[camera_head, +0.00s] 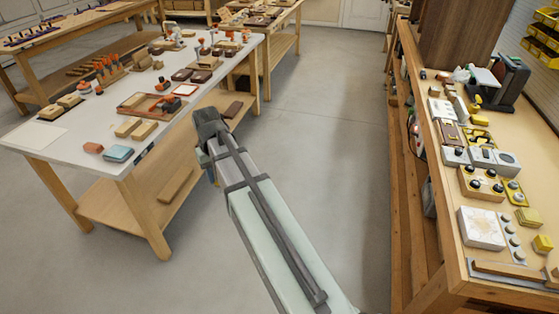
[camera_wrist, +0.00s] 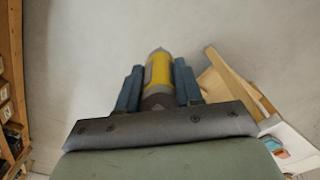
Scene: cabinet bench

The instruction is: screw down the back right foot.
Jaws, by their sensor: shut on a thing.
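My gripper (camera_wrist: 158,67) is in the wrist view with its two blue fingers closed on the sides of a yellow-and-grey cylinder (camera_wrist: 159,74). The cylinder has a pointed grey far end and points away from the wrist, over bare floor. On the right bench, a tan block with dark round knobs (camera_head: 481,184) sits among small parts. I cannot tell which thing bears the back right foot.
The white table (camera_head: 40,135) on the left carries wooden blocks, trays and orange-handled tools. The wooden bench (camera_head: 452,246) on the right holds white boxes, yellow parts and a dark machine (camera_head: 511,80). Clear grey floor (camera_head: 335,150) lies between them.

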